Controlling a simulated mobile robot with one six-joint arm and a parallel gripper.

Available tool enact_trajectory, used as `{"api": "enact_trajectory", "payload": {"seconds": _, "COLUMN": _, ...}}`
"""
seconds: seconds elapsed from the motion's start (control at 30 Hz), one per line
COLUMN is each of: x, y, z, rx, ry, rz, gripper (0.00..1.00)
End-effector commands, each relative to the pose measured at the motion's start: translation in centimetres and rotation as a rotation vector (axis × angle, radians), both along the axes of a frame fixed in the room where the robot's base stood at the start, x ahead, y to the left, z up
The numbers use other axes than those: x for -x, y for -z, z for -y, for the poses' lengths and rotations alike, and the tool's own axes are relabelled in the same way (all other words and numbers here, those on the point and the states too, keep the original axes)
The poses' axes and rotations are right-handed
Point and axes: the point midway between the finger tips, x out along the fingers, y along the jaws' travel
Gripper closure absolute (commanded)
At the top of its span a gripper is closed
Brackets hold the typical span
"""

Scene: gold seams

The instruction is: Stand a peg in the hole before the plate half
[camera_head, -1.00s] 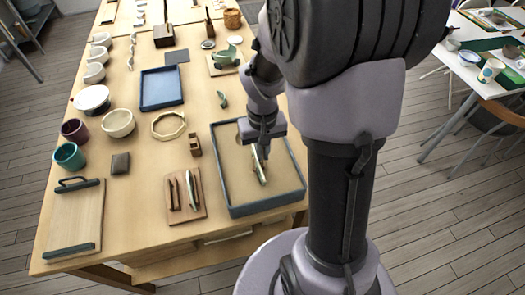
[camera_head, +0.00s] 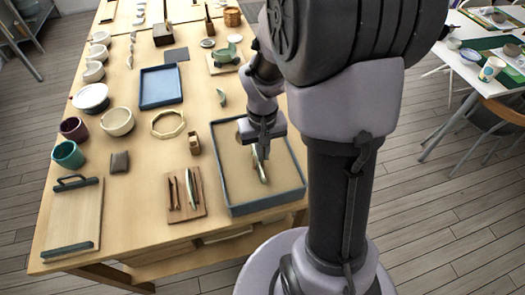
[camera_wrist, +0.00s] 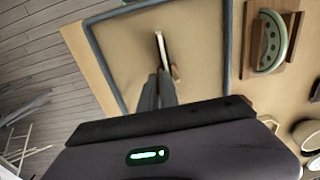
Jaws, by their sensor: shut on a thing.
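My gripper (camera_head: 262,153) is low over the sand tray (camera_head: 232,209). It is shut, and in the wrist view its fingers (camera_wrist: 160,76) point into the tray. A small wooden peg (camera_wrist: 176,72) shows at the fingertips; its lower end and any hole under it are hidden. A pale plate half with a green edge (camera_head: 263,173) stands edge-on in the sand right beside the fingers. It also shows in the wrist view (camera_wrist: 161,47), just beyond the fingertips. I cannot tell whether the peg touches the plate half.
Left of the tray, a wooden board (camera_head: 186,214) bears upright brown pieces and another green piece (camera_wrist: 272,44). A small wooden block (camera_head: 194,145) and an octagonal ring (camera_head: 155,123) lie behind it. A blue tray (camera_head: 144,105) stands farther back. The tray's walls surround my gripper.

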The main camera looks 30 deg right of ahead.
Motion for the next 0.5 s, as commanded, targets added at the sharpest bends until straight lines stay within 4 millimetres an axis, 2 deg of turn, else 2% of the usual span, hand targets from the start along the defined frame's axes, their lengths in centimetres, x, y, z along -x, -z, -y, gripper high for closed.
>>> {"api": "enact_trajectory", "payload": {"seconds": 0.03, "x": 0.05, "y": 0.05, "z": -0.01, "rx": 0.0, "ry": 0.0, "rz": -0.001, "gripper": 1.0}}
{"api": "enact_trajectory", "payload": {"seconds": 0.1, "x": 0.05, "y": 0.05, "z": -0.01, "rx": -0.001, "ry": 0.0, "rz": -0.002, "gripper": 0.85}}
{"api": "enact_trajectory", "payload": {"seconds": 0.2, "x": 0.05, "y": 0.06, "z": -0.03, "rx": -0.001, "ry": 0.0, "rz": -0.002, "gripper": 0.69}}
{"api": "enact_trajectory", "payload": {"seconds": 0.5, "x": 0.07, "y": 0.09, "z": -0.08, "rx": -0.002, "ry": 0.0, "rz": -0.003, "gripper": 0.69}}
